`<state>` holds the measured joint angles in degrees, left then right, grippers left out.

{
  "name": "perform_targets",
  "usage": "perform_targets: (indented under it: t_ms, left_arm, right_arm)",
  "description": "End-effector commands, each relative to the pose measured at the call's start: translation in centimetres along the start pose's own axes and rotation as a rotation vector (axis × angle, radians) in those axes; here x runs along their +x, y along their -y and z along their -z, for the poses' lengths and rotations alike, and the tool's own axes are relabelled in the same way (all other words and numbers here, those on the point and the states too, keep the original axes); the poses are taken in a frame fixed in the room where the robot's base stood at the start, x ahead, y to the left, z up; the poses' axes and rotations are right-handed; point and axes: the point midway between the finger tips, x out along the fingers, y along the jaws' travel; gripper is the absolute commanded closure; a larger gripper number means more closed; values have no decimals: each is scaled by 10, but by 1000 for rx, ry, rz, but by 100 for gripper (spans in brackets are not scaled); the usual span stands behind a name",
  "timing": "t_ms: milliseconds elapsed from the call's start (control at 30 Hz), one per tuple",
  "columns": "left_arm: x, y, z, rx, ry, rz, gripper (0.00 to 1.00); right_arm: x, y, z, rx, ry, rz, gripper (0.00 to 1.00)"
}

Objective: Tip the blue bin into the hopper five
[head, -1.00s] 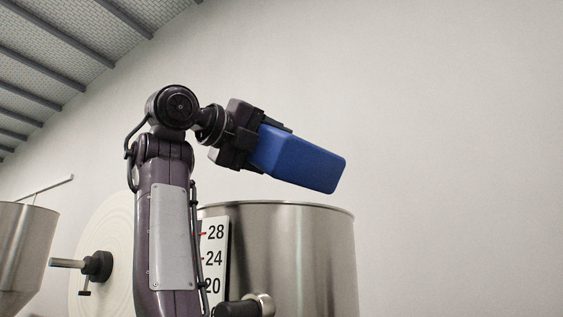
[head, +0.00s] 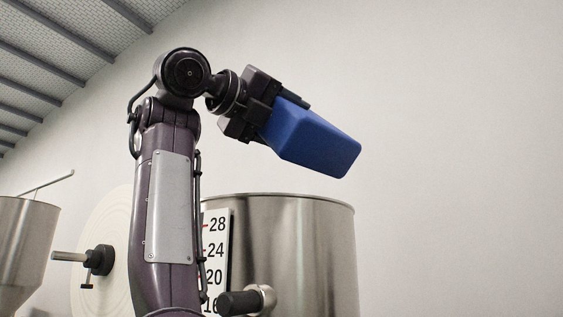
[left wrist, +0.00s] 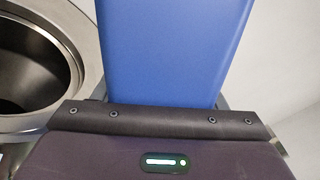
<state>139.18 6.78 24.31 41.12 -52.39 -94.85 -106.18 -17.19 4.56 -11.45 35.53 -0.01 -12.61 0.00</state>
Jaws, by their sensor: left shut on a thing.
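The blue bin (head: 318,142) is held in the air by my left gripper (head: 278,112), which is shut on it. The bin is tilted, its far end slanting down to the right, above the steel hopper (head: 305,245). There is a gap between the bin and the hopper rim. In the left wrist view the blue bin (left wrist: 170,50) fills the middle, and the hopper's round open mouth (left wrist: 82,50) shows at the left. The bin's opening and contents are hidden. My right gripper is out of view.
A number scale (head: 216,255) runs down the hopper's side, with a black-handled fitting (head: 245,301) below. Another steel funnel (head: 22,240) stands at the left edge, beside a pale round reel (head: 100,240). The space right of the hopper is clear to the wall.

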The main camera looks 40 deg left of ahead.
Motion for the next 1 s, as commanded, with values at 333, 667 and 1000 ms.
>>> perform_targets:
  t_ms: [333, 667, 1000]
  left_arm:
    - [-6, 32, 28, 1, -1, 1, 77]
    - [-13, 63, 53, 1, -1, 2, 77]
    - [-19, 94, 78, 0, 0, 2, 77]
  right_arm:
    - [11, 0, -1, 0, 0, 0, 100]
    - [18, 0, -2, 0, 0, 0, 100]
    - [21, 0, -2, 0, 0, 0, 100]
